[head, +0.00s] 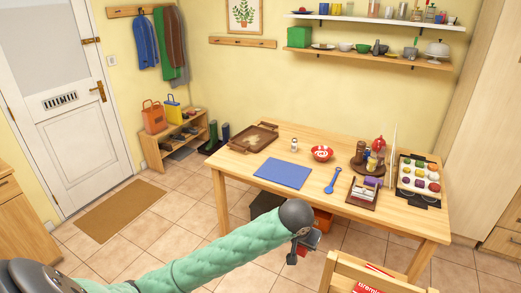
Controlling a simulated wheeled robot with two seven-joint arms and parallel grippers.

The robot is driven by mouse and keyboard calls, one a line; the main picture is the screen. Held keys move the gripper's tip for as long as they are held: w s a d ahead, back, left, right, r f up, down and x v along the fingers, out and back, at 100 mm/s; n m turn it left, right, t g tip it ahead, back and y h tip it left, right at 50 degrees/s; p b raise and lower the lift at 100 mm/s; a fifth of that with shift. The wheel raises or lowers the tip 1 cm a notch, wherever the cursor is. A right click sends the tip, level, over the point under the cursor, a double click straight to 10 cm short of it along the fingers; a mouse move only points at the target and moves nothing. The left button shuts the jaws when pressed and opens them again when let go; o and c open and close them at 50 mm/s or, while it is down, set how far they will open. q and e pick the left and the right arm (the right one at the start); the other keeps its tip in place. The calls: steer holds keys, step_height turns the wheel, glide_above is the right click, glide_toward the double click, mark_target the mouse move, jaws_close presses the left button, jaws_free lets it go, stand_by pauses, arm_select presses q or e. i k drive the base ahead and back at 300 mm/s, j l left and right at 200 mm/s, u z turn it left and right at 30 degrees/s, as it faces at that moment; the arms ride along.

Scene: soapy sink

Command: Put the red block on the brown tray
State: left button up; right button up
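The brown tray (268,126) lies at the far left end of the wooden table, with a light patch on its floor. My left arm comes in from the left, and my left gripper (297,252) is low in front of the table's near edge, well short of the tray. A small red piece (291,259) shows at its fingertips and looks like the red block, held between the fingers. The fingers partly hide it. No other red block shows on the table. My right gripper is not in view.
The table (225,165) carries a blue mat (284,173), red bowl (322,153), small shaker (294,145) and blue spoon (332,181). Several items crowd its right end. A wooden chair (345,268) stands in front, right of my gripper. Room is clear between tray and mat.

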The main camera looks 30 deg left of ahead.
mark_target(254, 139)
steer(key=k+j+z, duration=0.15)
steer(key=k+j, duration=0.5)
steer(key=k+j+z, duration=0.1)
steer(key=k+j, duration=0.45)
steer(key=k, duration=0.3)
steer(key=k+j, duration=0.1)
steer(key=j, duration=0.35)
steer(key=j+z, duration=0.1)
steer(key=j, duration=0.35)
steer(key=k+j, duration=0.15)
steer(key=j, duration=0.35)
steer(key=k+j, duration=0.1)
steer(key=j, duration=0.35)
steer(key=k+j+z, duration=0.1)
steer(key=j, duration=0.35)
steer(key=j+z, duration=0.1)
steer(key=j, duration=1.15)
steer(key=j+z, duration=0.15)
steer(key=j, duration=1.05)
steer(key=i+j, duration=0.4)
steer(key=i+j+z, duration=0.15)
steer(key=i+j, duration=0.25)
steer(key=j, duration=0.2)
steer(key=i+j, duration=0.35)
steer(key=j, duration=0.2)
steer(key=i+j+z, duration=0.1)
steer(key=i, duration=0.35)
steer(key=i+j, duration=0.1)
steer(key=i, duration=0.3)
steer(key=l+z, duration=0.05)
